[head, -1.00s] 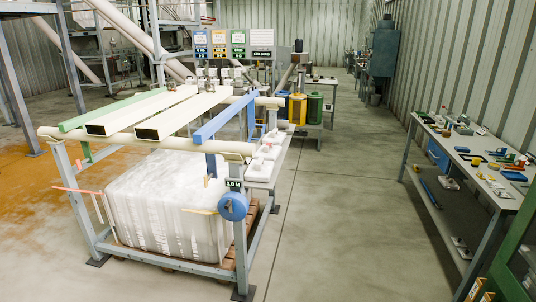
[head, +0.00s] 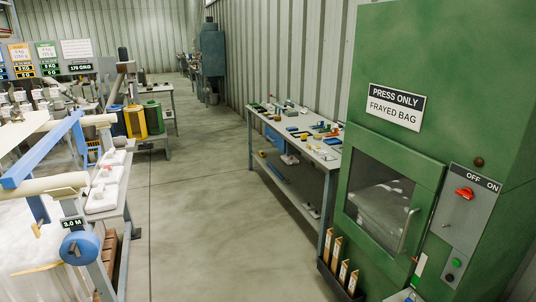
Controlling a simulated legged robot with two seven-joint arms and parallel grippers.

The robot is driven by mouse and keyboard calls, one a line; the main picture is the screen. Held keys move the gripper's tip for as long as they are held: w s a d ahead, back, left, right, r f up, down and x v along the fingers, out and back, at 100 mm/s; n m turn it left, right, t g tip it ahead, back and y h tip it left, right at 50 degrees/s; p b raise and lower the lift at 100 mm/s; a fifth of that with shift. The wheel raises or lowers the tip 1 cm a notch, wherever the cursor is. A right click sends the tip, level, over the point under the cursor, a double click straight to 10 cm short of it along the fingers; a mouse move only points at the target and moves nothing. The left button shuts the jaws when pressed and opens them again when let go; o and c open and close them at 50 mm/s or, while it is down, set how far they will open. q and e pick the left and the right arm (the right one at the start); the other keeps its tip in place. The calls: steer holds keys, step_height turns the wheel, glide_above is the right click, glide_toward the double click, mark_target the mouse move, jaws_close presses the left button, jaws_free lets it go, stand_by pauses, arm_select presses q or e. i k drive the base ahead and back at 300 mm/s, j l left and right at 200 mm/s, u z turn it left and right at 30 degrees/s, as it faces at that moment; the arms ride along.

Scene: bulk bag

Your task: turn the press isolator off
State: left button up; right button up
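The press is a tall green cabinet (head: 440,60) on the right of the head view, with a sign reading "PRESS ONLY, FRAYED BAG" (head: 397,106). Its grey control panel (head: 463,225) carries a red rotary isolator handle (head: 464,193) below the words OFF and ON. The handle is tilted, and I cannot tell for certain which word it points to. A green button (head: 457,263) and a dark button (head: 450,277) sit lower on the panel. The windowed door (head: 385,200) looks shut, with a pale bundle behind the glass. Neither of my grippers is in view.
A workbench (head: 290,150) with small tools stands left of the press. A rack of upright orange-and-white items (head: 340,270) is at the press's foot. The bulk bag frame (head: 45,187) with a blue reel (head: 79,247) is at left. The floor (head: 205,220) between is clear.

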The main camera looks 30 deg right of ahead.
mark_target(467, 193)
steer(key=z, duration=2.25)
steer(key=i+j, duration=0.05)
